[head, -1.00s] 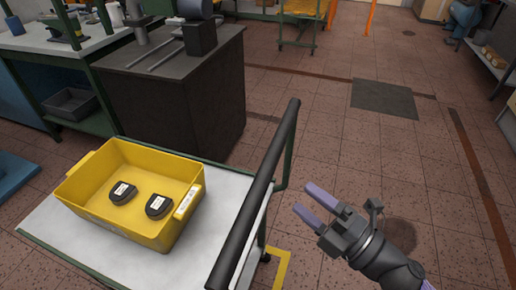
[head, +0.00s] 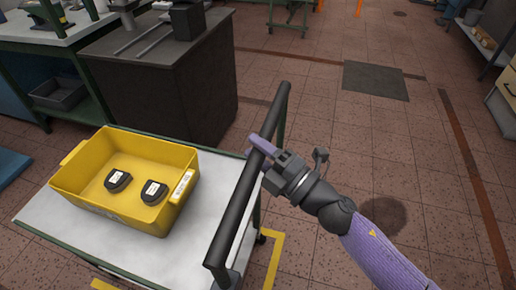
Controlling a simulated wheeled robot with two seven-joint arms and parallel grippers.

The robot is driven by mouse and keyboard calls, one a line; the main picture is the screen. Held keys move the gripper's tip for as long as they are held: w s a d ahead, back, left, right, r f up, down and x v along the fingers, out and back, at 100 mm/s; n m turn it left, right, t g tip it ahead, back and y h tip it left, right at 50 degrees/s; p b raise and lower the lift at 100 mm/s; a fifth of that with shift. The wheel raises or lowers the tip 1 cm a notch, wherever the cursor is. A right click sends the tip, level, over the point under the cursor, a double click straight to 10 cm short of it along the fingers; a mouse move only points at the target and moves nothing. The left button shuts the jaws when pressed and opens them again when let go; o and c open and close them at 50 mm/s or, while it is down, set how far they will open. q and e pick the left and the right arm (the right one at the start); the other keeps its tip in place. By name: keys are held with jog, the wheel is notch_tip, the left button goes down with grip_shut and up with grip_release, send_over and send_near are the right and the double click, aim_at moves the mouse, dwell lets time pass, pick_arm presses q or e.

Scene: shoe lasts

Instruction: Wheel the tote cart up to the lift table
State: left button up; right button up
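The tote cart (head: 60,215) stands at the lower left, with a pale top, a green frame and a dark push bar (head: 233,213) along its right side. A yellow tote (head: 150,217) sits on it with two dark pieces inside. My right gripper (head: 259,145) is at the upper part of the push bar, with a purple finger lying across it. The other finger is mostly hidden, so I cannot tell whether the fingers are closed on the bar. My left gripper is out of view. I cannot make out a lift table for certain.
A dark cabinet (head: 165,95) stands just behind the cart, and a green-framed workbench (head: 50,38) is at the upper left. Yellow floor marking (head: 272,262) lies beside the cart. A dark floor plate (head: 375,82) lies beyond. The tiled floor to the right is open.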

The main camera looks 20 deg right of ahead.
grip_shut()
dwell(1.1)
